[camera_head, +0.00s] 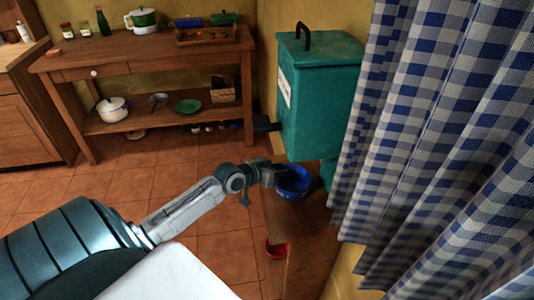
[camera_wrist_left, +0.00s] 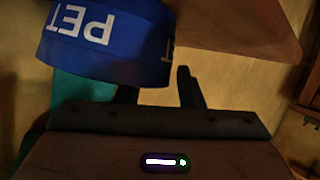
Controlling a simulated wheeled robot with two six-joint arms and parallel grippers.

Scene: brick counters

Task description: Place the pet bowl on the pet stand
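The blue pet bowl (camera_head: 292,182) is at the upper end of a wooden piece (camera_head: 308,245), which looks like the pet stand, below the teal bin. The bowl looks upright, with its hollow showing. In the left wrist view the bowl (camera_wrist_left: 105,45) fills the upper left, its white "PET" lettering upside down. My left gripper (camera_head: 270,172) is just left of the bowl. In the wrist view its two fingers (camera_wrist_left: 157,92) stand apart with bare background between them, and the bowl partly covers one. I cannot tell whether they touch. My right gripper is not in view.
The teal bin (camera_head: 318,105) stands close behind the bowl. A blue checked curtain (camera_head: 440,130) hangs at the right. A red bowl (camera_head: 277,249) is low beside the wooden piece. A wooden table (camera_head: 150,55) with pots stands at the back left. Tiled floor is clear between.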

